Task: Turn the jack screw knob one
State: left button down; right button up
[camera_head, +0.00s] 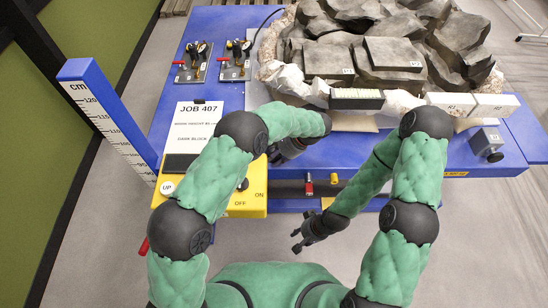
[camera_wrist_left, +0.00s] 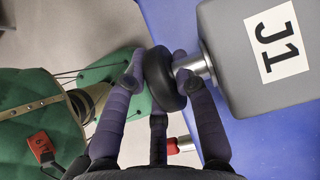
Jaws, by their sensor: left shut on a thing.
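In the left wrist view, the jack labelled J1 (camera_wrist_left: 240,85) is a grey block with a short metal shaft and a round black knob (camera_wrist_left: 162,82). My left gripper (camera_wrist_left: 160,72) has its purple fingers around the knob's rim and is shut on it. In the head view my left gripper (camera_head: 287,151) is at the table's front edge, and my forearm hides jack J1. My right gripper (camera_head: 304,238) is open and empty, low in front of the table.
Jack J2 (camera_head: 484,138) with its black knob stands at the right of the blue table (camera_head: 350,150). Dark rocks (camera_head: 385,55) fill the back. A yellow control box (camera_head: 245,204) and a cm scale (camera_head: 105,110) are at left.

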pick_arm(q)
jog(key=c, duration=1.3)
grip_release()
jog(key=shift+o, duration=0.2)
jog(key=v, duration=1.2)
